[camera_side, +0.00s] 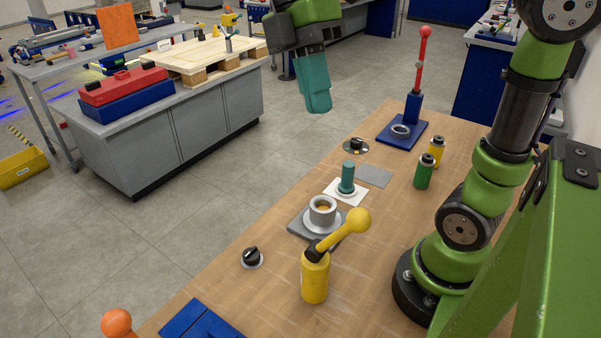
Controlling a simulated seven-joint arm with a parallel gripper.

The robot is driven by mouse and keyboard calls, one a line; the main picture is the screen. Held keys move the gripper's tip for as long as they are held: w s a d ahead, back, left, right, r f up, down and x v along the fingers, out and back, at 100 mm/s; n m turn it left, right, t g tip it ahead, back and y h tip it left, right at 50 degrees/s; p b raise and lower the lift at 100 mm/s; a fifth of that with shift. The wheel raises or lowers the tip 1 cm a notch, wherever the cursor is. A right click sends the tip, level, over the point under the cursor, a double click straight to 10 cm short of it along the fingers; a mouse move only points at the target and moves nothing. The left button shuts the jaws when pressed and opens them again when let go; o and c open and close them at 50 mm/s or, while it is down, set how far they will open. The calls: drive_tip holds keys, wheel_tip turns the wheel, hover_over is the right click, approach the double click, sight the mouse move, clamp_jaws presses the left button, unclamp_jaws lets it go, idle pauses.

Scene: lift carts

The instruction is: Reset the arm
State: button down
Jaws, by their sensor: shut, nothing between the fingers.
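My gripper (315,84) is at the top middle of the side view, high up and beyond the left edge of the wooden table as pictured. Its teal fingers are together and hold nothing. It points down and touches nothing. My green arm rises from the right side of the table, and part of it is cut off by the top of the picture.
On the wooden table (230,285) stand a yellow lever (315,277), a grey ring fixture (322,211), a teal peg (347,178), black knobs (251,256), green (424,172) and yellow cylinders (436,152), and a red lever on a blue base (413,108). A grey workbench (190,125) stands left.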

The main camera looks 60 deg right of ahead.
drive_tip(key=d+f+m+t, duration=0.3)
drive_tip(key=f+m+t, duration=0.2)
drive_tip(key=m, duration=0.4)
drive_tip(key=w+d+f+m+t, duration=0.1)
drive_tip(key=d+f+m+t, duration=0.3)
drive_tip(key=m, duration=0.6)
wheel_tip(320, 180, down, 3)
drive_tip(key=shift+f+t+y, duration=0.15)
drive_tip(key=shift+t+y, duration=0.15)
drive_tip(key=shift+t, duration=0.9)
